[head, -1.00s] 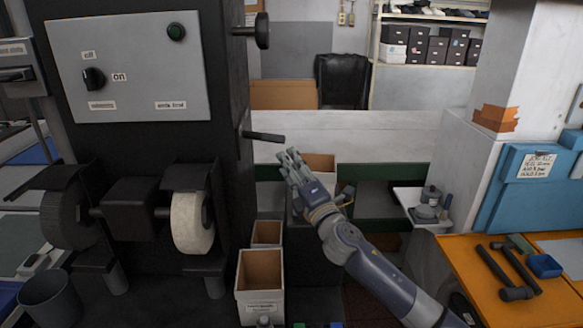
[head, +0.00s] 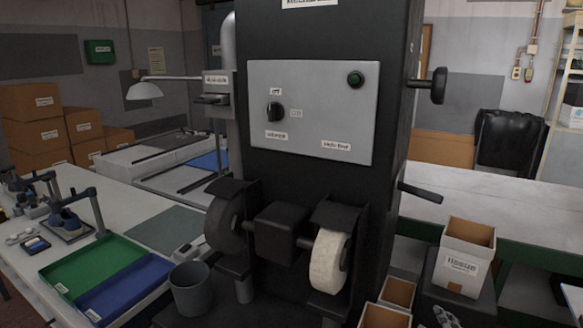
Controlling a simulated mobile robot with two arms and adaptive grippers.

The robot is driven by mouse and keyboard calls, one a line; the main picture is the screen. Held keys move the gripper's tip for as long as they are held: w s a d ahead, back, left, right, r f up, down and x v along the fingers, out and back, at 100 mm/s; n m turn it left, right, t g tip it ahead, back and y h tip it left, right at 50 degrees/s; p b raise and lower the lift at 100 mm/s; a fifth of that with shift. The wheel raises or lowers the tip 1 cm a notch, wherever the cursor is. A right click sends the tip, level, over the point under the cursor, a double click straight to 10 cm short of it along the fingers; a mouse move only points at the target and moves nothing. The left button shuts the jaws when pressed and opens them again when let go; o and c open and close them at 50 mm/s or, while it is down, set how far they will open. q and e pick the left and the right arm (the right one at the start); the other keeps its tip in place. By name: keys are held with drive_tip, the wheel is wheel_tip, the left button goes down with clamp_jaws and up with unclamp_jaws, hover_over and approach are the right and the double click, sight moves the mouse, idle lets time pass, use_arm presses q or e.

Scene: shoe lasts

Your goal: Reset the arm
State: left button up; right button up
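The black grinding machine (head: 390,70) fills the middle of the head view. A dark wheel (head: 225,225) and a pale wheel (head: 329,262) sit below the panel. A black lever (head: 420,193) sticks out on the machine's right side. A small pale piece at the lower right edge looks like the fingertips of my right gripper (head: 572,296). It is cut off by the frame, so its opening does not show. My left gripper is out of view.
A grey bin (head: 190,289) stands in front of the machine. Green (head: 92,262) and blue (head: 130,285) trays lie on the left bench (head: 120,205). A labelled white box (head: 464,258) and smaller open boxes stand at the machine's right. Brown cartons (head: 35,125) are stacked at far left.

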drive_tip(key=s+a+f+m+g+y, duration=0.1)
drive_tip(key=s+a+f+m+g, duration=0.3)
drive_tip(key=s, duration=0.6)
drive_tip(key=s+a+f+m+g+y, duration=0.1)
drive_tip(key=s+a+f+g+y, duration=0.2)
drive_tip(key=s+f, duration=0.45)
drive_tip(key=s+a+f+m+g, duration=0.3)
drive_tip(key=s+a+g, duration=0.15)
drive_tip(key=s, duration=0.65)
drive_tip(key=s+f+b+x, duration=0.1)
drive_tip(key=s+x, duration=0.2)
drive_tip(key=x, duration=1)
drive_tip(key=s+b+x, duration=0.2)
drive_tip(key=s+x, duration=0.1)
drive_tip(key=x, duration=1)
drive_tip(key=s+d+f+g+b, duration=0.1)
drive_tip(key=s+d+f+b, duration=0.1)
drive_tip(key=s+f, duration=1.6)
wheel_tip(320, 180, down, 3)
drive_tip(key=shift+s+d+f+n+g, duration=0.15)
drive_tip(key=shift+s+d+n+g, duration=0.1)
drive_tip(key=shift+s+n+g, duration=0.1)
